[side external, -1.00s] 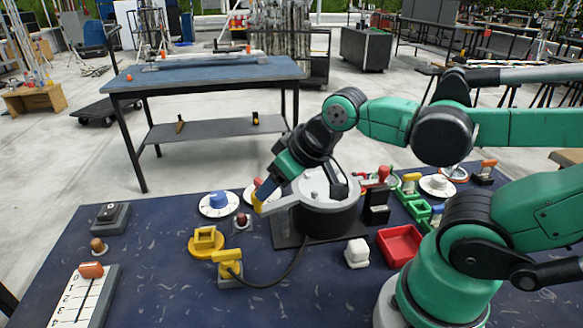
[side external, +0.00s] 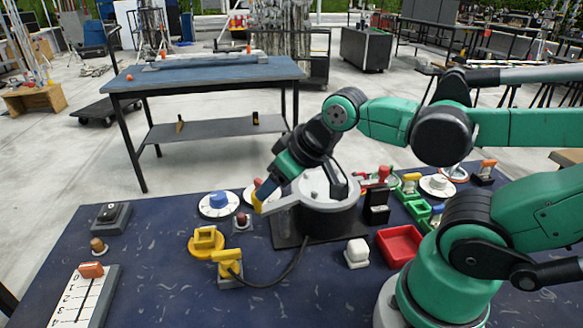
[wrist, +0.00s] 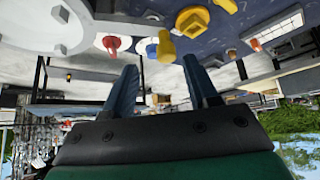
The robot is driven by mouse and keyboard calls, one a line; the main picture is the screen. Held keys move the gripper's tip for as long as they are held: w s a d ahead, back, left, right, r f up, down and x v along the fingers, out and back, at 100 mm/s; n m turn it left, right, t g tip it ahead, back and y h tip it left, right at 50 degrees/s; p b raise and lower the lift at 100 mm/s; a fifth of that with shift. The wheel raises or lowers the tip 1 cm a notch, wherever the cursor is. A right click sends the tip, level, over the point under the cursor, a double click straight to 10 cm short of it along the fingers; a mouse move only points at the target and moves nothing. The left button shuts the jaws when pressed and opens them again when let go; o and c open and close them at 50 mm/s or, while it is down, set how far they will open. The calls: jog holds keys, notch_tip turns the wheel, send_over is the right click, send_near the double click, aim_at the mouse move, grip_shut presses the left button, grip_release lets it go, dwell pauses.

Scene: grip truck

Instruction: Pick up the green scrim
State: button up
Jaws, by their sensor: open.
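I cannot make out anything that is clearly a green scrim in either view. Small green pieces, among them a green open block (side external: 419,210), sit at the right of the table beside my arm. My gripper (side external: 264,192) is tilted down at the left side of a grey round device on a black base (side external: 318,215). In the wrist view my gripper (wrist: 160,67) has its two blue fingers spread apart, with nothing held between them. A yellow piece (wrist: 166,46) shows beyond the gap; I cannot tell its distance.
A red tray (side external: 400,243), a white block (side external: 357,253) and a yellow fixture (side external: 228,262) with a black cable stand on the dark blue table (side external: 150,270). A blue-knobbed dial (side external: 219,204) is left of my gripper. A scale with an orange slider (side external: 91,270) is at front left.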

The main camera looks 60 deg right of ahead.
jog(key=shift+o, duration=0.2)
jog(key=o, duration=0.7)
